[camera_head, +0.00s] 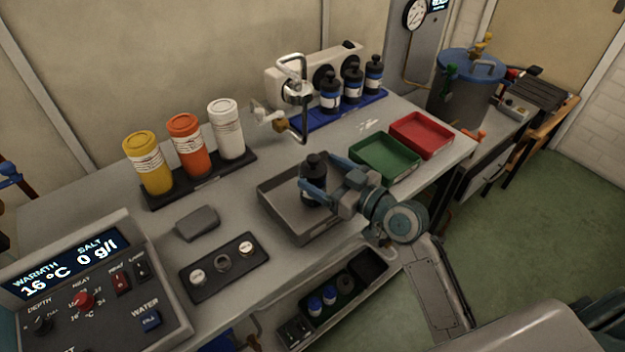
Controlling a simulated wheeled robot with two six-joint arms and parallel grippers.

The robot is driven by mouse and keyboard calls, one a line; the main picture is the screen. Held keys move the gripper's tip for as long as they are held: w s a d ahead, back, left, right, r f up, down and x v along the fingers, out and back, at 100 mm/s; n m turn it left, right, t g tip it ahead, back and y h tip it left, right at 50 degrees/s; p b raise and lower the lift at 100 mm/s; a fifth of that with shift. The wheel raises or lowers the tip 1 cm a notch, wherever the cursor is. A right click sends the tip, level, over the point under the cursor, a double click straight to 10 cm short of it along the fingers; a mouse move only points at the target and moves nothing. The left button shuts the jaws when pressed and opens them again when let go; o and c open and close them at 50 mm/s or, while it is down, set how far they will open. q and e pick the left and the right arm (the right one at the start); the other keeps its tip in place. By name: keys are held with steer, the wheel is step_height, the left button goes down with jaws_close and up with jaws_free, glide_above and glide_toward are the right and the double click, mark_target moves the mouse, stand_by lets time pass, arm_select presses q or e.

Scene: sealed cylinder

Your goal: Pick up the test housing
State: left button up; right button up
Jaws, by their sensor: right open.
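A dark cylinder with a narrower black cap (313,168), which looks like the test housing, stands upright in a grey tray (283,229) on the bench. My right gripper (312,176) reaches in from the right at the cylinder's upper part. Its blue fingers are open, one on the near side of the cylinder and the other on the far side. Whether either finger touches it I cannot tell. The fingers and wrist hide part of the cylinder and the tray's right side. My left gripper is not in view.
A green tray (384,158) and a red tray (421,135) lie right of the grey tray. Similar dark bottles (352,85) stand on a blue base behind. A metal tap (300,98) rises nearby. Yellow, orange and white jars (186,146) stand at left. A control panel (95,290) fills the front left.

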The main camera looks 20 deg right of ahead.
mark_target(303, 162)
steer(key=shift+w+a+r, duration=0.15)
steer(key=shift+w, duration=0.1)
steer(key=p+x, duration=0.1)
steer(key=x, duration=0.3)
steer(key=shift+s+p, duration=0.1)
steer(key=shift+p, duration=0.3)
steer(key=shift+w+a, duration=0.2)
steer(key=shift+w, duration=0.05)
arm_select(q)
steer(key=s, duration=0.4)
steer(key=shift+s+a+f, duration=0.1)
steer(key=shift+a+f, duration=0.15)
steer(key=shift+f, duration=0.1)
arm_select(e)
steer(key=shift+c, duration=0.2)
steer(key=c, duration=1.4)
steer(key=shift+o, duration=0.2)
